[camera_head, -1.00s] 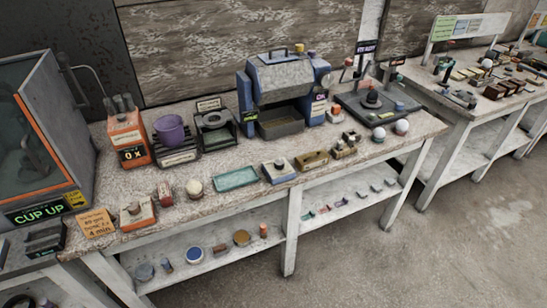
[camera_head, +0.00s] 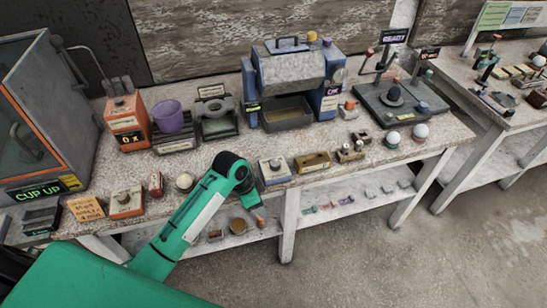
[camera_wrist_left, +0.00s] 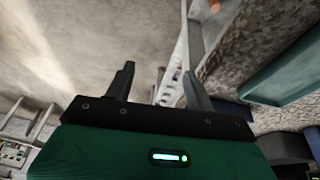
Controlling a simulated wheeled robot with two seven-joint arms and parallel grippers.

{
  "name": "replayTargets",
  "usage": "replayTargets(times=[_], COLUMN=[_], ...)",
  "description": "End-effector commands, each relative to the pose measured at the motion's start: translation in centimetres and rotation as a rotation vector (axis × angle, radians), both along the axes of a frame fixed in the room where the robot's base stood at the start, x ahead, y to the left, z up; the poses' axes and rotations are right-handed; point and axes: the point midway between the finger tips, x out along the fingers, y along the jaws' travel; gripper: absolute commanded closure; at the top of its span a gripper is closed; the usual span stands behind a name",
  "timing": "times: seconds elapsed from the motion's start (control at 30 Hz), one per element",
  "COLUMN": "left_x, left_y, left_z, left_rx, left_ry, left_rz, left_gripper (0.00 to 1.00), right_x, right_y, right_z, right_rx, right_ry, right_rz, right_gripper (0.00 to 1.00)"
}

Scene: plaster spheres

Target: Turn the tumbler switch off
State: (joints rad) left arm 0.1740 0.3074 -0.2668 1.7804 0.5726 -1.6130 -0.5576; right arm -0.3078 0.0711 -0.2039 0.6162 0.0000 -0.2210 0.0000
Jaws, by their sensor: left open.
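The blue tumbler machine (camera_head: 290,75) stands at the back middle of the workbench, with a grey drum and a tray below. Small units with knobs or levers stand along the front edge: a pale blue-sided box (camera_head: 275,170), a brass-coloured block (camera_head: 312,162) and a white-and-orange box (camera_head: 127,205). I cannot tell which one is the tumbler switch, or its position. My green left arm reaches over the bench's front edge. In the left wrist view my left gripper (camera_wrist_left: 158,72) is open and empty, beside the bench edge. My right gripper is out of view.
A purple cup (camera_head: 169,116), an orange box (camera_head: 127,122) and pale spheres (camera_head: 421,131) stand on the bench. A lower shelf (camera_head: 335,190) runs underneath. Floor is clear at right.

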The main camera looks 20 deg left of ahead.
Motion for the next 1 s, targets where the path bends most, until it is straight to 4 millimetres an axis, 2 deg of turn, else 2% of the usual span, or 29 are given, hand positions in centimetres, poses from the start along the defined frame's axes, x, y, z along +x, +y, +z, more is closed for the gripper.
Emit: replayTargets(times=[0.27,0.5,0.63,0.73,0.83,1.0], left_x=[4.9,10.3,12.1,12.8,13.1,13.1], left_y=[1.1,3.2,4.2,4.6,4.6,3.9], left_z=[5.3,12.7,15.6,16.8,17.1,15.5], left_rx=[-0.005,-0.022,-0.035,-0.043,-0.048,-0.050], left_ry=[-0.022,-0.050,-0.064,-0.069,-0.072,-0.069], left_rz=[-0.170,-0.372,-0.439,-0.469,-0.482,-0.484], left_gripper=[0.45,0.45,0.45,0.45,0.45,0.45], right_x=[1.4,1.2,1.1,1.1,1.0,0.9], right_y=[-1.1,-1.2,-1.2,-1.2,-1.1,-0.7], right_z=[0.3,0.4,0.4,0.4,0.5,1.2], right_rx=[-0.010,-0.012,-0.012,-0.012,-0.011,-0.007], right_ry=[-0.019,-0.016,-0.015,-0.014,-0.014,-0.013], right_rz=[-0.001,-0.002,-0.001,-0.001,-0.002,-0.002], right_gripper=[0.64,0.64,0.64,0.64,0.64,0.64])
